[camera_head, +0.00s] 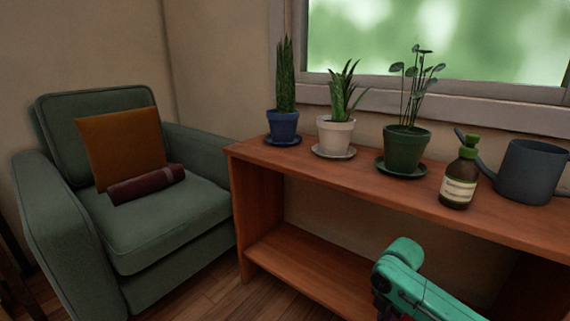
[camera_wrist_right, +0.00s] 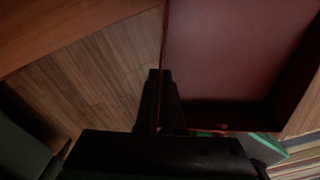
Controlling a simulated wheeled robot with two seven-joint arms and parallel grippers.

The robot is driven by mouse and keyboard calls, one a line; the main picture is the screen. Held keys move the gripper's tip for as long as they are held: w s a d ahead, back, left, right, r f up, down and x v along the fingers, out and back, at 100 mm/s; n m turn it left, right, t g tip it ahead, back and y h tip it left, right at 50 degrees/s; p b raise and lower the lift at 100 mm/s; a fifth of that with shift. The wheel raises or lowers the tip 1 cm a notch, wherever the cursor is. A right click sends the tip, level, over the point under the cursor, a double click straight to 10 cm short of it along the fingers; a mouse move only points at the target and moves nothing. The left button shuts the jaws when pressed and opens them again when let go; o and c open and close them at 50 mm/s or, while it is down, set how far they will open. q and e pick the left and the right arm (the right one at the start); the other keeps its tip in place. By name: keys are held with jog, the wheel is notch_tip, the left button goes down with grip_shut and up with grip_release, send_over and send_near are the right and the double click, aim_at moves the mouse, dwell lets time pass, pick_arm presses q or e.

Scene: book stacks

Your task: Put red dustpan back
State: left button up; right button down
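A dark red dustpan (camera_wrist_right: 235,50) fills much of the upper right of the right wrist view. It looks like a shallow pan with raised walls. My right gripper (camera_wrist_right: 162,95) has its two dark fingers close together on the pan's left edge and appears shut on it. The exact contact is dim and partly hidden. In the head view only a teal part of my right arm shows at the bottom right; the dustpan and the right gripper are out of that picture. My left gripper is in neither view.
A wooden shelf (camera_head: 285,165) under the window carries three potted plants, a brown bottle (camera_head: 459,180) and a grey watering can (camera_head: 527,172). Its lower board (camera_head: 300,270) looks clear where visible. A green armchair (camera_head: 165,225) with an orange cushion (camera_head: 122,145) and a maroon roll (camera_head: 146,184) stands left.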

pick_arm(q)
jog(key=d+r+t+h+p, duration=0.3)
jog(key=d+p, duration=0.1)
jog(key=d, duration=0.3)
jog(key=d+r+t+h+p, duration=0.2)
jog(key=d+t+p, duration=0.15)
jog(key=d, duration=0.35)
pick_arm(e)
jog(key=s+a+r+m, duration=0.3)
jog(key=s+r+m, duration=0.3)
jog(key=m, duration=0.6)
jog(key=s+a+r+m, duration=0.4)
jog(key=s+r+m, duration=0.15)
jog(key=m, duration=0.65)
pick_arm(q)
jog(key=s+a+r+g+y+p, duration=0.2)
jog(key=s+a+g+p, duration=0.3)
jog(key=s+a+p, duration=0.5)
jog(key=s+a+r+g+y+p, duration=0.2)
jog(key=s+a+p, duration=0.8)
jog(key=p, duration=1.7)
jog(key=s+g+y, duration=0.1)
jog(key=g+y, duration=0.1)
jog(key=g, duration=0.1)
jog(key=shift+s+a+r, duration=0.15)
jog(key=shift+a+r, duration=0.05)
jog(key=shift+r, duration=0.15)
pick_arm(e)
notch_tip(320, 180, up, 35)
jog(key=shift+w, duration=0.15)
